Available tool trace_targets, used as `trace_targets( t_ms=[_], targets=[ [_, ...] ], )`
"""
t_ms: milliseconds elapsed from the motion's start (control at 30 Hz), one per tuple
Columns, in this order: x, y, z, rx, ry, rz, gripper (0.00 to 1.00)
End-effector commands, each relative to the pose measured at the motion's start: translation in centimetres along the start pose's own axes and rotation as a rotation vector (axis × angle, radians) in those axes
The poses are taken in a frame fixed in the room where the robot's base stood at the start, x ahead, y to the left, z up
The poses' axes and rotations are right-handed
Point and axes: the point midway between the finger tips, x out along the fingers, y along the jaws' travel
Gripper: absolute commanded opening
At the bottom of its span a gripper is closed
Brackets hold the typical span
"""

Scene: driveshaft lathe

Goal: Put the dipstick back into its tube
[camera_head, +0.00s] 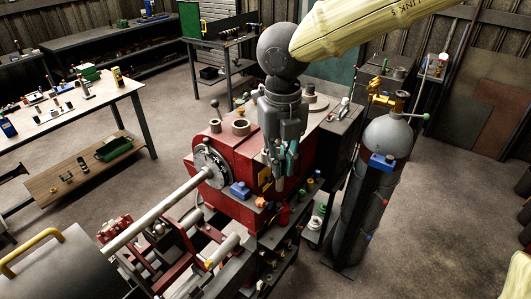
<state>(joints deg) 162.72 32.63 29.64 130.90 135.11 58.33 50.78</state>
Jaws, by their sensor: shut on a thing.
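My gripper (279,183) points down in front of the red lathe headstock (237,172), near its right end. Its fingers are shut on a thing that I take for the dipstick. The dipstick is too small and too covered by the fingers to make out. I cannot pick out the dipstick tube; my gripper and wrist hide part of the headstock front.
A long shaft (160,212) runs from the chuck (211,164) to the lower left. A grey gas cylinder (350,215) stands to the right. A cluttered workbench (62,117) is at the left.

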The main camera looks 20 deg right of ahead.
Motion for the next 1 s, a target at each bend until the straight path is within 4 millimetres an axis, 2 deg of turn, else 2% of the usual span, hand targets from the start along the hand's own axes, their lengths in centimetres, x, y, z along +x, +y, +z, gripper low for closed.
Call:
trace_targets(
  t_ms=[167,700,900,1000],
  targets=[
    [-0.3,-0.1,0.9,0.037,0.001,0.002,0.0],
    [0.8,-1.7,11.6,0.035,0.0,0.002,0.0],
    [1.0,-2.1,14.2,0.033,0.0,0.001,0.0],
    [1.1,-2.2,14.7,0.032,0.0,0.001,0.0]
  ],
)
